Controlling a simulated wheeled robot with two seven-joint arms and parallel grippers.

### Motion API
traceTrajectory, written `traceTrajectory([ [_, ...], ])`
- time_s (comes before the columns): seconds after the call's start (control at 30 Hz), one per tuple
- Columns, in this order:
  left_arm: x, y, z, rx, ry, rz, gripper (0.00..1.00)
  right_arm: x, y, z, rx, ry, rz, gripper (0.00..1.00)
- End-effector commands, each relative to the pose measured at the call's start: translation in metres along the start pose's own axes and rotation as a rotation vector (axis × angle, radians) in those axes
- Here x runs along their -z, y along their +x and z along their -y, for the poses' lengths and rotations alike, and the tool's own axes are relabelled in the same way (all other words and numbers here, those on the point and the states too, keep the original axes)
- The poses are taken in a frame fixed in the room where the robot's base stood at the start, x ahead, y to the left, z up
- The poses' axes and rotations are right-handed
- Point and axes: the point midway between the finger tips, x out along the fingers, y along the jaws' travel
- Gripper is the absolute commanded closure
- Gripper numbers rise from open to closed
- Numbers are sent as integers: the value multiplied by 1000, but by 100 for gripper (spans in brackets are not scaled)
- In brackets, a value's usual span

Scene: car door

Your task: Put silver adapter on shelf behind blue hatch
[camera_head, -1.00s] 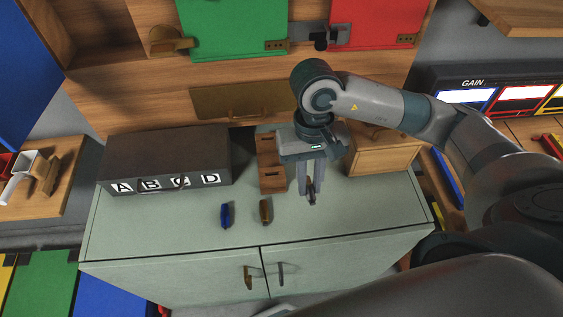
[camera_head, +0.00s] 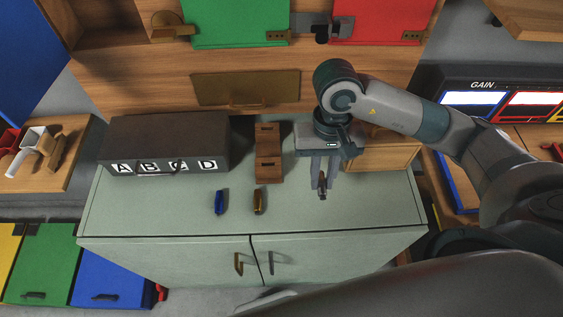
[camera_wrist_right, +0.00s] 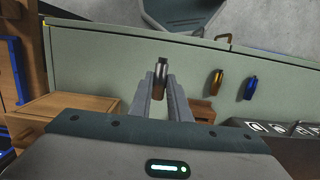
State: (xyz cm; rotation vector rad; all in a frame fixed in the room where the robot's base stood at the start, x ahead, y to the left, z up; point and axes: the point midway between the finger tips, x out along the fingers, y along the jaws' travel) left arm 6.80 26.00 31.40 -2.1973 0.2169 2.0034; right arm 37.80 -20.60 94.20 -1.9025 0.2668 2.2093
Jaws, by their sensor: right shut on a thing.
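The shelf behind a blue hatch is hidden. My left gripper is not in view.
A blue adapter (camera_head: 219,202) and a brass one (camera_head: 258,201) stand on the green cabinet (camera_head: 180,220). Behind them are a dark box (camera_head: 165,130) lettered A to D and small wooden drawers (camera_head: 268,152). A wooden box (camera_head: 385,152) is right of my gripper.

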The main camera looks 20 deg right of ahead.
Motion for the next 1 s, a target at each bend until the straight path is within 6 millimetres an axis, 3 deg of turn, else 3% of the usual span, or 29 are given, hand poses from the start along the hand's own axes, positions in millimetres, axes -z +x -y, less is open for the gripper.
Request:
traceTrajectory([
  [0.53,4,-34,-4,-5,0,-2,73,84,40,45,-1,1,3,100],
  [0.7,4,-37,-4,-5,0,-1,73,95,46,50,0,-1,1,100],
  [1.0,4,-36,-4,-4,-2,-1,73,96,48,50,-1,-1,0,100],
])
